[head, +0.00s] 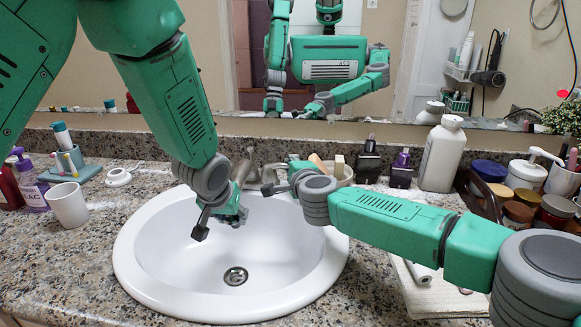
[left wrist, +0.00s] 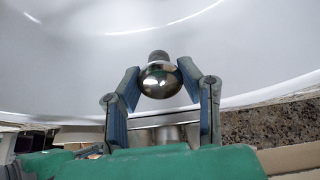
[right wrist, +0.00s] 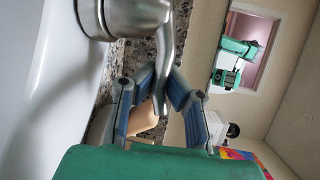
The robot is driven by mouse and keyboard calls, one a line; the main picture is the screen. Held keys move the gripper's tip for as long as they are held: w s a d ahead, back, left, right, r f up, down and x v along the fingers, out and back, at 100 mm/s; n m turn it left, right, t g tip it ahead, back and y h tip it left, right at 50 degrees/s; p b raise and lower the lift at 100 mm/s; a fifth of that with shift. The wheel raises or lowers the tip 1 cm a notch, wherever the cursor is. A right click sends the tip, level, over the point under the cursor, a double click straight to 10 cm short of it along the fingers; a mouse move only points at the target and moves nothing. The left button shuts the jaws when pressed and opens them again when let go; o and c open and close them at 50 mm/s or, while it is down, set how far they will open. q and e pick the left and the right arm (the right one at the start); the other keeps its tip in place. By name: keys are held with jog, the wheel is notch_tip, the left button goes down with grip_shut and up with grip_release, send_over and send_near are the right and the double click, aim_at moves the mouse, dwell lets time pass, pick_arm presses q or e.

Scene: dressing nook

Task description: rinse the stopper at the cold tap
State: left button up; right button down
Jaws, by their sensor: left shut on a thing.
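The stopper (left wrist: 160,80), a shiny round metal knob with a short dark stem, is held between the fingertips of my left gripper (left wrist: 160,78), over the white basin (left wrist: 225,70). In the head view my left gripper (head: 222,220) is above the back of the basin, near the tap (head: 241,172), and hides the stopper. My right gripper (head: 276,176) is behind the basin's rim, right of the tap. In the right wrist view its fingers (right wrist: 163,80) are apart, with a metal tap lever (right wrist: 166,62) between them. I see no running water.
The drain (head: 235,276) is bare. A white cup (head: 68,204) and a purple soap bottle (head: 31,184) stand left. A white bottle (head: 442,155), dark small bottles and jars (head: 489,171) crowd the right. A cloth (head: 445,297) lies front right. A mirror is behind.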

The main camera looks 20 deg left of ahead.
jog(key=shift+s+d+f+m+t+h, duration=0.15)
jog(key=shift+s+m+t+h, duration=0.2)
jog(key=shift+m+t+h, duration=0.4)
jog(key=shift+d+m+h, duration=0.15)
jog(key=shift+m+h, duration=0.2)
jog(key=shift+h, duration=0.2)
jog(key=c, duration=1.5)
grip_release()
jog(key=shift+d, duration=0.1)
jog(key=shift+c, duration=0.2)
jog(key=shift+s+d, duration=0.1)
jog(key=shift+d, duration=0.1)
jog(key=shift+a, duration=0.1)
